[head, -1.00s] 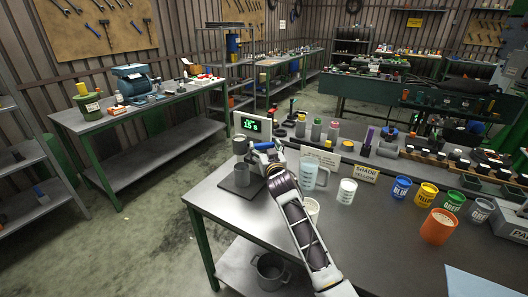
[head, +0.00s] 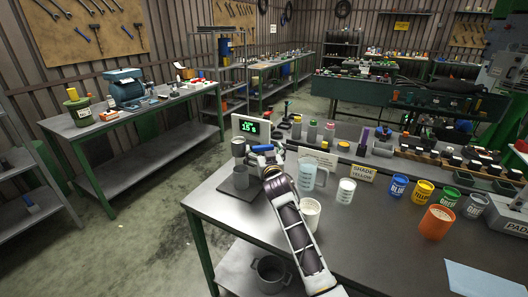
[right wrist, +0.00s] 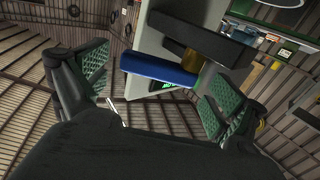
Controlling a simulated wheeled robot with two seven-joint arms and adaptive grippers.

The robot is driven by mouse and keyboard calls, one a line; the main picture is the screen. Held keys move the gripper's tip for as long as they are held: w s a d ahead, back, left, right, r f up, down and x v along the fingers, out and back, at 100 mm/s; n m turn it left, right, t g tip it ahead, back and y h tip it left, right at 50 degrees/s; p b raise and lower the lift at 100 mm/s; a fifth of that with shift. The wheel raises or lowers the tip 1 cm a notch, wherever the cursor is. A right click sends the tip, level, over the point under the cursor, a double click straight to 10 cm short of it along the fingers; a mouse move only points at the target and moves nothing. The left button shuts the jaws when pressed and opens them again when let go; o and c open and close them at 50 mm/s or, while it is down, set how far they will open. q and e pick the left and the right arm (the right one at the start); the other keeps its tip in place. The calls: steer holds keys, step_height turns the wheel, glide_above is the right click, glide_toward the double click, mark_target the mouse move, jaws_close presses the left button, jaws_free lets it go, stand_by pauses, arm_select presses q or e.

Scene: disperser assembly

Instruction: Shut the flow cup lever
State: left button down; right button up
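The grey flow cup (head: 239,147) stands on a dark base at the left end of the near table, with a grey vessel (head: 240,177) under it. Its lever has a blue grip (right wrist: 158,71), which fills the middle of the right wrist view and lies across between the finger pads. My right gripper (right wrist: 153,88) is open around the blue grip, with visible gaps at both green pads. In the head view my right gripper (head: 266,159) is beside the flow cup, on its right, partly hiding the lever. My left gripper is not in view.
A display with green digits (head: 250,127) stands behind the flow cup. Paint cups, including an orange one (head: 437,221), stand farther right. The near front tabletop is mostly clear.

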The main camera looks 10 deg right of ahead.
steer(key=s+d, duration=0.1)
steer(key=s, duration=1.1)
steer(key=shift+d, duration=0.15)
stand_by(0.8)
